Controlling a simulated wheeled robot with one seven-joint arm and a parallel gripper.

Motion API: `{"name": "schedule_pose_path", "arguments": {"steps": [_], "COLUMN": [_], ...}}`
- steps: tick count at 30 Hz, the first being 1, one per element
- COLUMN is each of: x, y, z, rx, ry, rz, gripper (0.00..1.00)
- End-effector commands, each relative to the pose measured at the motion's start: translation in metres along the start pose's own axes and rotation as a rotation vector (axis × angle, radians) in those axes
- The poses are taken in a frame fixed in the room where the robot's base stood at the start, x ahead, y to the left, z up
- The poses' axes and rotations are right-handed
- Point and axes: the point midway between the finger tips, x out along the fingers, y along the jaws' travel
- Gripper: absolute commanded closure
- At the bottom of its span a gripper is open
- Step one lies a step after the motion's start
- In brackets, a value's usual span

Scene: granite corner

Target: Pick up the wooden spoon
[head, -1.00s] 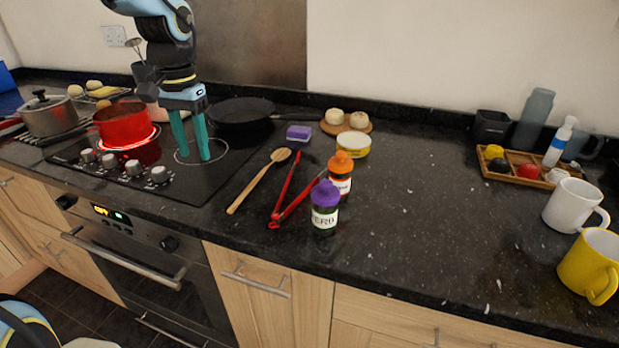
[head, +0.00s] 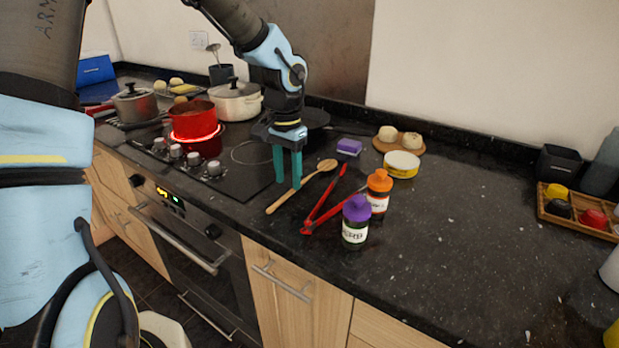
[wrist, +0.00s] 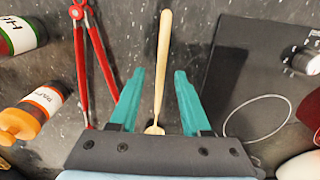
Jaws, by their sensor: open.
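The wooden spoon (head: 295,191) lies on the dark granite counter, just right of the hob, its bowl towards the wall and its handle towards the front edge. My gripper (head: 288,184) is open and empty, pointing down, with its teal fingers at the spoon in the head view. In the wrist view, the spoon (wrist: 162,70) runs between the two spread fingers of my gripper (wrist: 161,82). Its bowl end is partly hidden by the gripper body there. I cannot tell how far the fingertips are above the counter.
Red tongs (head: 325,205) lie close to the right of the spoon. A purple-capped jar (head: 356,222) and an orange-capped jar (head: 379,193) stand beyond them. A red pot (head: 193,122) sits on a glowing ring at left. The counter farther right is largely clear.

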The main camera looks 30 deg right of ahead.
Motion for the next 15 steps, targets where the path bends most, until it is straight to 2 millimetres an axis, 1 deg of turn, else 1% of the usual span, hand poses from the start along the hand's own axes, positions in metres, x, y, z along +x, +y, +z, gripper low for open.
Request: {"name": "schedule_pose_path", "arguments": {"steps": [4,7,10,15], "x": [0.021,0.031,0.035,0.036], "y": [-0.001,-0.001,-0.002,-0.002], "z": [0.001,0.001,0.001,0.001], "rx": [0.001,0.000,0.000,0.000], "ry": [-0.005,-0.004,-0.002,-0.001], "rz": [0.003,0.001,0.000,0.000], "gripper": [0.53,0.53,0.53,0.53]}}
